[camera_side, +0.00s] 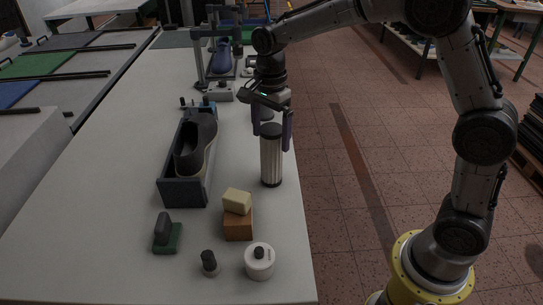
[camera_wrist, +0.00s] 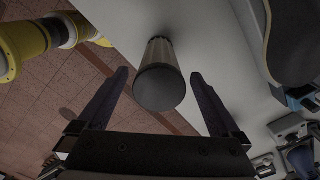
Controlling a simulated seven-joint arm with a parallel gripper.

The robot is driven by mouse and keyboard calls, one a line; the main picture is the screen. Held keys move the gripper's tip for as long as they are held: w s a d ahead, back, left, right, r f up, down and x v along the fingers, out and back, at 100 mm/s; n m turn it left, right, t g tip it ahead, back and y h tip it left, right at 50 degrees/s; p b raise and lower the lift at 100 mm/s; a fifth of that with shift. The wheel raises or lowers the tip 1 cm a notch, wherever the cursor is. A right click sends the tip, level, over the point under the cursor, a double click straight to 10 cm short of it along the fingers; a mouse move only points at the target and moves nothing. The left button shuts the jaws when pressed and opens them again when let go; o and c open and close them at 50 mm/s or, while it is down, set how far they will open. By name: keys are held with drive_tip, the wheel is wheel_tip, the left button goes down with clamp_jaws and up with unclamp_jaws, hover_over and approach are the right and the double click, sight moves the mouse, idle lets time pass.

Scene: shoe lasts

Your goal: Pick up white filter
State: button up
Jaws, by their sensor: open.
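The white filter (camera_side: 271,158) is a pale ribbed cylinder with dark end caps. It stands upright on the table near its right edge. In the wrist view the filter (camera_wrist: 160,78) shows its dark round top towards the camera, between the two fingers. My gripper (camera_side: 272,138) is open and points down at the top of the filter, with a finger on each side. In the wrist view my gripper (camera_wrist: 158,84) has a visible gap between each finger and the filter.
A dark tray (camera_side: 184,193) with a shoe last (camera_side: 196,146) lies left of the filter. A wooden block (camera_side: 238,225) with a cream block (camera_side: 237,201) on it stands in front. A white round container (camera_side: 259,262), a dark knob (camera_side: 209,262) and a green-based tool (camera_side: 167,235) are nearer.

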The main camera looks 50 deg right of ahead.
sight(271, 153)
drive_tip(key=shift+d+f, duration=0.1)
drive_tip(key=shift+f, duration=3.05)
drive_tip(key=shift+r, duration=0.1)
clamp_jaws()
